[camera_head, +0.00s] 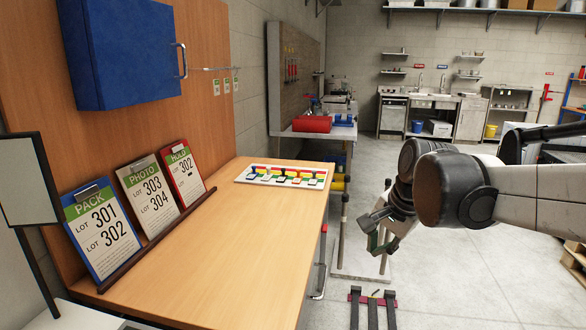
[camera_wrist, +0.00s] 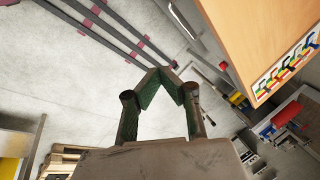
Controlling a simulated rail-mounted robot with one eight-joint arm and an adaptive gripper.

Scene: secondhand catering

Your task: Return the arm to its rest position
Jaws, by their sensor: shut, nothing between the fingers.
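My gripper (camera_head: 378,243) hangs at the end of my arm, to the right of the wooden table (camera_head: 215,245) and over the floor. It points downward and touches nothing. In the wrist view the green-padded fingers of my gripper (camera_wrist: 163,72) meet at the tips, with nothing between them. My arm reaches in from the right edge of the head view, with its elbow bent at the wrist end.
A white tray (camera_head: 248,179) with coloured items lies at the table's far end. Clipboards (camera_head: 101,232) lean in a rack at left, below a blue cabinet (camera_head: 122,52). Dark floor rails (camera_head: 372,312) lie below my gripper. Open floor (camera_head: 450,270) lies to the right.

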